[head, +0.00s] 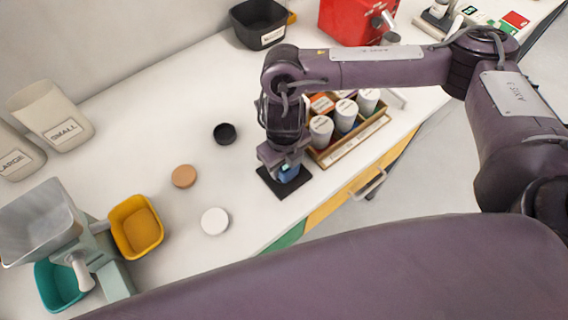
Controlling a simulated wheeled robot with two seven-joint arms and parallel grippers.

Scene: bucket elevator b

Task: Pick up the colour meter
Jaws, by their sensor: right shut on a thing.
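A small blue object, which looks like the colour meter (289,173), sits low between the fingers of my right gripper (285,170), over a flat black pad (270,183) on the white table. The right gripper points down and is shut on it. The gripper hides most of the meter, and I cannot tell whether it touches the pad. My left gripper does not show.
A wooden tray (345,149) of labelled white-capped jars stands close to the right of the gripper. Three small discs lie to the left. A hopper machine (45,222), yellow bin (136,226) and teal bin (59,284) stand at the lower left. A red machine (352,20) stands behind.

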